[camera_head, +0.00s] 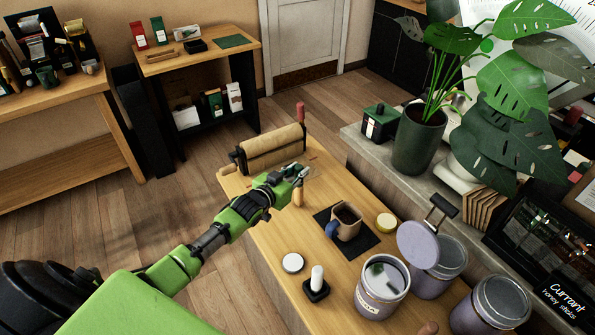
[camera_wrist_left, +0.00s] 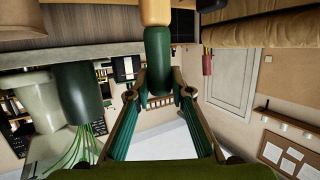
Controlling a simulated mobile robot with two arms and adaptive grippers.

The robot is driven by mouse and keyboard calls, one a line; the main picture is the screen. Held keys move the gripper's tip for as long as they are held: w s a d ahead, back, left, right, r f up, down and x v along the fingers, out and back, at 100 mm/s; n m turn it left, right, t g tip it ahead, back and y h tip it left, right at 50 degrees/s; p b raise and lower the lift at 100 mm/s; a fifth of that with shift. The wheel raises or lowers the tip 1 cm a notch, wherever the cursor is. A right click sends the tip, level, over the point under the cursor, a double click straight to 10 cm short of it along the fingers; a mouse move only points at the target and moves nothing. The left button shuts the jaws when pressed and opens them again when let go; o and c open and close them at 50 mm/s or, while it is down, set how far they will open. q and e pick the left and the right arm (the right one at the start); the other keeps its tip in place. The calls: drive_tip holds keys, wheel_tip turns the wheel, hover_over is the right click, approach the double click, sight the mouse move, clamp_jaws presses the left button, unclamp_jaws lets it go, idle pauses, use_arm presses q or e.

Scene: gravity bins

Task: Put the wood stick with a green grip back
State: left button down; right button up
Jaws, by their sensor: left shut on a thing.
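My left gripper (camera_head: 301,174) is over the wooden counter (camera_head: 258,222), in front of the paper roll. It is shut on the green grip (camera_wrist_left: 158,62) of the wood stick, as the left wrist view shows with a finger on each side of it. The pale wood end of the stick (camera_head: 298,195) points down below the fingers in the head view. It also shows at the top of the left wrist view (camera_wrist_left: 155,12). I cannot tell whether its lower end touches the counter. My right gripper is not in view.
A brown paper roll (camera_head: 270,150) stands at the counter's far end. Canisters (camera_head: 382,290), a raised lilac lid (camera_head: 418,243) and a small white-topped black stand (camera_head: 316,288) are nearer. A potted plant (camera_head: 420,140) stands right.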

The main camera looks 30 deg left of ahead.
use_arm(q)
drive_tip(key=shift+f, duration=0.15)
drive_tip(key=c, duration=1.7)
unclamp_jaws()
drive_tip(key=shift+s, duration=0.15)
drive_tip(key=v, duration=1.1)
drive_tip(key=shift+s, duration=0.35)
